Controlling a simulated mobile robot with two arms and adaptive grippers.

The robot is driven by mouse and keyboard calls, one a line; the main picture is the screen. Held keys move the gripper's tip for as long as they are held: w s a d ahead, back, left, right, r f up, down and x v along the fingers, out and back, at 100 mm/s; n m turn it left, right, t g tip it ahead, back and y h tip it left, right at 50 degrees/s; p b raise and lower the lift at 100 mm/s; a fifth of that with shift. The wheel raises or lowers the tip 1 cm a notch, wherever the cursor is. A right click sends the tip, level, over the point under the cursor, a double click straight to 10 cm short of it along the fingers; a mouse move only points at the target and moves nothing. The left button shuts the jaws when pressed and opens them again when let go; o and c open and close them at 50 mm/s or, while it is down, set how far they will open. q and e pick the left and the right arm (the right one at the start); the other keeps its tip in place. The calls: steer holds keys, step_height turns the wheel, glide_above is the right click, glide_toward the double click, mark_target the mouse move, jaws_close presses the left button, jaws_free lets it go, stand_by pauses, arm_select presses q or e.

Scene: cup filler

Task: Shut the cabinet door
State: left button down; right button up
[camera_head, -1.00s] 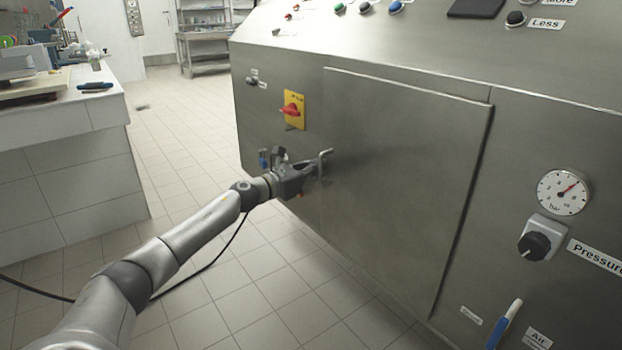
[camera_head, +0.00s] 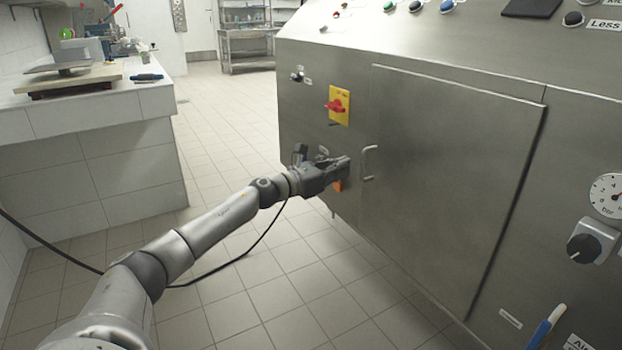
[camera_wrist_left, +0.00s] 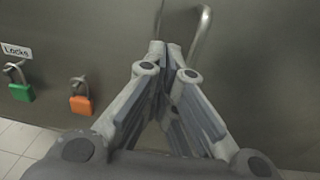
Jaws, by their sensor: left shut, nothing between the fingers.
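The cabinet door (camera_head: 450,180) is a large grey metal panel on the front of the machine. It looks flush or nearly flush at its left edge; a dark gap runs down its right edge. Its bent metal handle (camera_head: 368,164) is near the left edge, and it also shows in the left wrist view (camera_wrist_left: 201,38). My left gripper (camera_head: 348,164) is shut and empty, just left of the handle and apart from it. In the left wrist view its fingertips (camera_wrist_left: 165,48) meet in front of the door's edge. My right gripper is not in view.
A red switch on a yellow plate (camera_head: 338,105) is above the gripper. A green padlock (camera_wrist_left: 22,92) and an orange padlock (camera_wrist_left: 81,105) hang left of the fingers. A tiled counter (camera_head: 90,160) stands at the left. The tiled floor between is clear.

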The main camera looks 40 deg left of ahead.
arm_select(q)
steer(key=v, duration=0.7)
steer(key=shift+s+a+f, duration=0.15)
steer(key=shift+s+a, duration=0.15)
steer(key=shift+a, duration=0.05)
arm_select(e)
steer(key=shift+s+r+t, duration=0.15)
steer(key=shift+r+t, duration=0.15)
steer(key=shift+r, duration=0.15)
